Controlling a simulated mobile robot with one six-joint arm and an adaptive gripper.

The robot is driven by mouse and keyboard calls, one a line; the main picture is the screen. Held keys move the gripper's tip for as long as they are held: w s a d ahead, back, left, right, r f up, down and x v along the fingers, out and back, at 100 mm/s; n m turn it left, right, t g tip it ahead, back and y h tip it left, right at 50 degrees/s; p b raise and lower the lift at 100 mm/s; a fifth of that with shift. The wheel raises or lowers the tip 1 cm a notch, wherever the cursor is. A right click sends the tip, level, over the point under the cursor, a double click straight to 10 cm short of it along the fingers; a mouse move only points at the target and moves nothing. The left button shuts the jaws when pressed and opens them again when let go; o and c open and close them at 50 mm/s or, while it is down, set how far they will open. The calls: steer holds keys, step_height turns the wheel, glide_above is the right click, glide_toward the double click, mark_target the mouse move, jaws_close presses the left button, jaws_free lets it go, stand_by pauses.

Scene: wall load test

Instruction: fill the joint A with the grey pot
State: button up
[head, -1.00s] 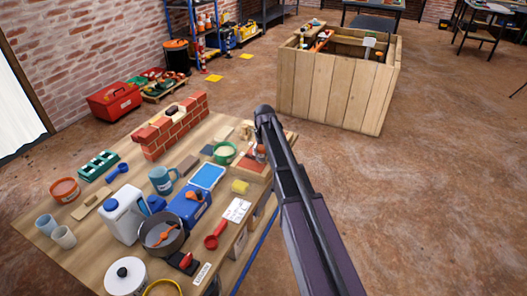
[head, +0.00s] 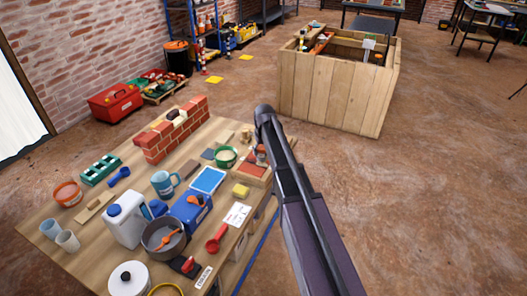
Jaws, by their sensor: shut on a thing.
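A grey pot (head: 178,246) stands near the front of the wooden table with an orange scoop (head: 169,238) in it. A small red brick wall (head: 172,140) stands at the table's back, with pale and dark pieces along its top. No label for joint A can be read. My gripper (head: 259,152) is at the table's right edge, low over a wooden tray with a reddish surface (head: 252,170). My arm hides much of it. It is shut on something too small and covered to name. It is well apart from the grey pot and the wall.
A green bowl (head: 226,157) is left of my gripper. A wooden crate (head: 335,95) stands behind.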

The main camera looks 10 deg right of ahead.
mark_target(262, 146)
steer(key=shift+r+p, duration=1.95)
steer(key=shift+r, duration=0.2)
steer(key=o, duration=0.6)
steer(key=shift+c, duration=0.2)
steer(key=c, duration=0.6)
steer(key=shift+o, duration=0.2)
